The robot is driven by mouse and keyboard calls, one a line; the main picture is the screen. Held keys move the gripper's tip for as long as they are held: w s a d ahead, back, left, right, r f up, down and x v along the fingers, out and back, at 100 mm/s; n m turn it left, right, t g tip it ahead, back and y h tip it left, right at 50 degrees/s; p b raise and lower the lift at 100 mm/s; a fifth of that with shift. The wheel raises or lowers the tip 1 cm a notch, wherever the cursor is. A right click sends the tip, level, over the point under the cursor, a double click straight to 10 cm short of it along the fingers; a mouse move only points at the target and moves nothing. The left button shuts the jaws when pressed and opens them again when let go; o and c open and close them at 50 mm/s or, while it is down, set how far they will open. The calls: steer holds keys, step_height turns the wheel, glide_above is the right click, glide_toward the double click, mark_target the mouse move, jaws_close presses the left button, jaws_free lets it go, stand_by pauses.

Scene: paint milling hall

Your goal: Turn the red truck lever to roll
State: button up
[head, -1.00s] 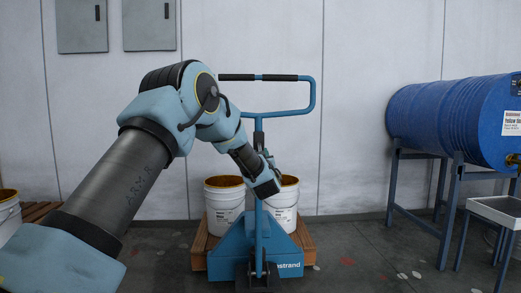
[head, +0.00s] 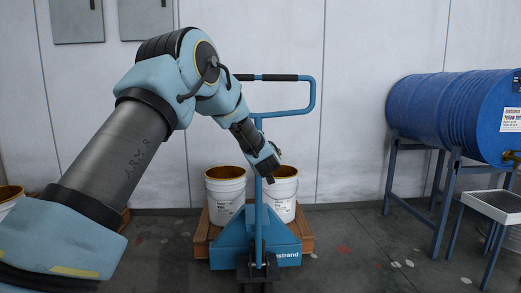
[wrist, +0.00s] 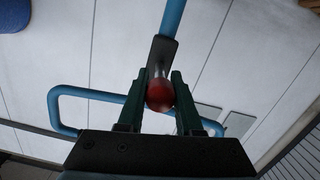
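The red truck lever shows in the wrist view as a round red knob (wrist: 160,96) on a short stem, in front of a dark plate on the blue handle shaft. The lever is hidden by my gripper there. I cannot read the lever's setting.
White buckets (head: 226,196) stand on a wooden pallet (head: 307,240) at the truck. A blue drum (head: 450,112) on a stand (head: 446,205) and a grey tray table (head: 490,216) are at the right. A pale wall is behind. The floor between truck and drum stand is clear.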

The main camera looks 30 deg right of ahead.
steer(key=o, duration=0.5)
steer(key=shift+c, duration=0.2)
steer(key=b+v, duration=0.1)
steer(key=v, duration=0.9)
steer(key=shift+s+a, duration=0.15)
steer(key=shift+s, duration=0.2)
